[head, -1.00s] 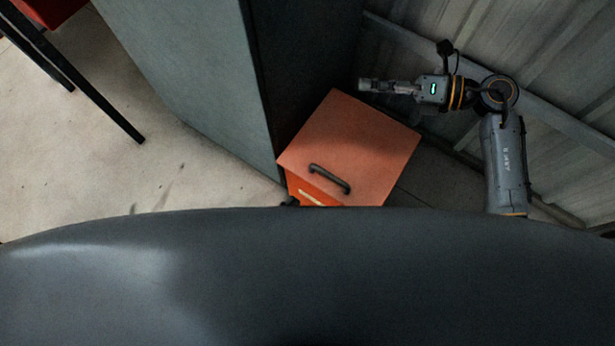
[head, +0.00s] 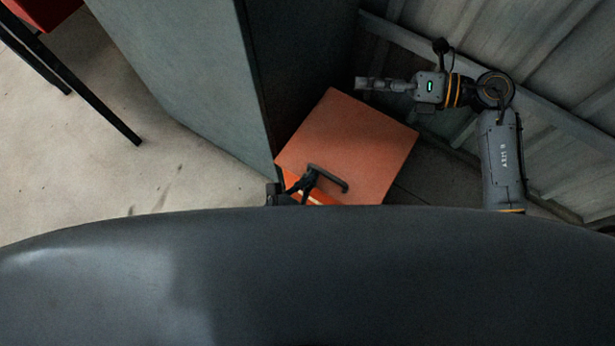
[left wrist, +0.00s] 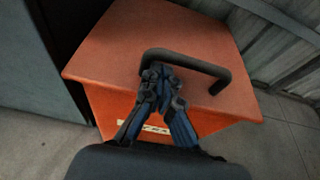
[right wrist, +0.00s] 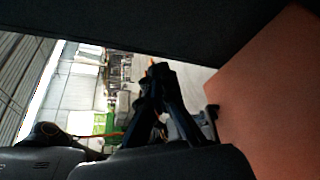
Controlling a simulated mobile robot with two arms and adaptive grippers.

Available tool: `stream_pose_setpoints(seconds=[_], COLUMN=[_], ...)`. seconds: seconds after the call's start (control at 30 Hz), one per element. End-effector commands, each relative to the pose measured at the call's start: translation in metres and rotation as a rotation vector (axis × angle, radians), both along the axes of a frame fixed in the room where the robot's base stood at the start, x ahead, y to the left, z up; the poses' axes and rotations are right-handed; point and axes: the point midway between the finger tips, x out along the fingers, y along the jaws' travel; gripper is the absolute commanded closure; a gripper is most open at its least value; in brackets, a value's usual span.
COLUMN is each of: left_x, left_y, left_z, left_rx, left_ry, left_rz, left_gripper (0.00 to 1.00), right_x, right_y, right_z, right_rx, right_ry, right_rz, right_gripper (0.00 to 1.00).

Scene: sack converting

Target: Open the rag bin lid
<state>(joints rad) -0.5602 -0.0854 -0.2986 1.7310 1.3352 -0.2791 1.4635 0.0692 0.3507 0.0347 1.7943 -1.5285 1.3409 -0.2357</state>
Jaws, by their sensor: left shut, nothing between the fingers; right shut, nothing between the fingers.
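The orange rag bin stands with its flat lid (head: 360,140) down on the box in the head view. The lid also shows in the left wrist view (left wrist: 170,25). A dark bar handle (head: 337,182) is on the lid near its front edge; it also shows in the left wrist view (left wrist: 200,64). My left gripper (head: 309,175) is shut and empty, its fingertips at the left part of the handle (left wrist: 160,72). I cannot tell whether they touch it. My right gripper (head: 358,84) is shut and empty beyond the lid's far right side; its fingers show in the right wrist view (right wrist: 158,70).
A tall grey cabinet (head: 185,70) stands close on the bin's left. A corrugated metal wall (head: 560,60) runs behind the bin on the right. Open concrete floor (head: 60,180) lies to the left, with a dark-legged red table (head: 40,12) at top left.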

Motion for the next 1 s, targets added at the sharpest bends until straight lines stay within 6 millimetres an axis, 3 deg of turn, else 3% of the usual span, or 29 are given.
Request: stream_pose_setpoints(seconds=[0.4, 0.7, 0.87, 1.0], left_x=[0.002, 0.002, 0.002, 0.002], left_y=[-0.001, -0.001, -0.001, -0.001], left_z=[0.017, 0.018, 0.018, 0.018], left_rx=[-0.001, 0.000, 0.000, 0.000], left_ry=[-0.002, -0.001, -0.002, -0.002], left_rz=[0.001, 0.001, 0.001, 0.001], left_gripper=[1.00, 1.00, 1.00, 1.00], right_x=[0.000, 0.000, 0.000, 0.000], right_y=[0.000, 0.000, 0.000, 0.000], right_z=[0.000, 0.000, 0.000, 0.000], right_rx=[0.000, 0.000, 0.000, 0.000], right_ry=[0.000, 0.000, 0.000, 0.000], right_rz=[0.000, 0.000, 0.000, 0.000], right_gripper=[1.00, 1.00, 0.67, 0.64])
